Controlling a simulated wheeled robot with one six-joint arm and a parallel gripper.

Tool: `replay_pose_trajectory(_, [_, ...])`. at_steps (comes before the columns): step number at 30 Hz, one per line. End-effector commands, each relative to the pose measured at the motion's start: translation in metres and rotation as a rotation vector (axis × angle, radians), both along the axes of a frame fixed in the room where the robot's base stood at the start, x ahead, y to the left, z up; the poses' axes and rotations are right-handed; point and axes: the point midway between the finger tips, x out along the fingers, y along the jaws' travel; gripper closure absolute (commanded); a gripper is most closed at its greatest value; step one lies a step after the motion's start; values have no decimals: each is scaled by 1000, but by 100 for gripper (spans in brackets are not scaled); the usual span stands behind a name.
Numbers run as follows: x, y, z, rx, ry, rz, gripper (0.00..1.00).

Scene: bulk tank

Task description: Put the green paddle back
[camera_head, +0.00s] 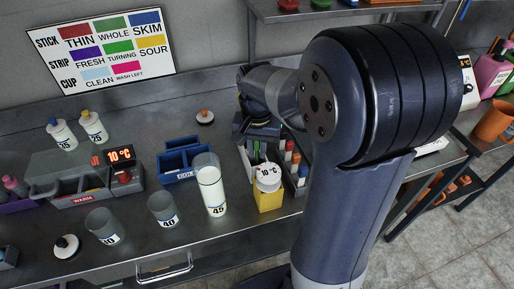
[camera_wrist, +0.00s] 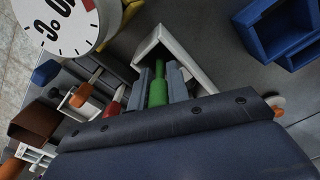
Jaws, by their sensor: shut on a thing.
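In the wrist view the green paddle (camera_wrist: 157,91) shows as a green handle between the two grey fingers of my gripper (camera_wrist: 160,88), which is shut on it. A white-edged open holder (camera_wrist: 186,48) lies around and beyond the fingertips. The paddle's lower end is hidden, so I cannot tell whether it is inside the holder. In the head view my gripper (camera_head: 258,134) points down over the bench behind the dial, and only a sliver of green shows below it.
A round 10 °C dial (camera_head: 268,174) on a yellow block (camera_head: 268,198) stands close in front. A rack with coloured sticks (camera_head: 293,158) is just right. A blue bin (camera_head: 182,160) and a tall cup marked 45 (camera_head: 212,190) stand left. Open bench lies behind the bin.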

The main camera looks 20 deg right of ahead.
Motion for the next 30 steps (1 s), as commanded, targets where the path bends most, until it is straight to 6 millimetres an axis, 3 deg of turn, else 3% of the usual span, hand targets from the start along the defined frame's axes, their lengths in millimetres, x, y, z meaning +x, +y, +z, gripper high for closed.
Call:
replay_pose_trajectory(6, [0, 0, -4, 0, 0, 0, 100])
replay_pose_trajectory(7, [0, 0, -3, 0, 0, 0, 82])
replay_pose_trajectory(15, [0, 0, -3, 0, 0, 0, 62])
replay_pose_trajectory(23, [0, 0, 0, 0, 0, 0, 62])
replay_pose_trajectory(26, [1, 0, 9, 0, -3, 0, 62])
replay_pose_trajectory(30, [1, 0, 35, 0, -5, 0, 62])
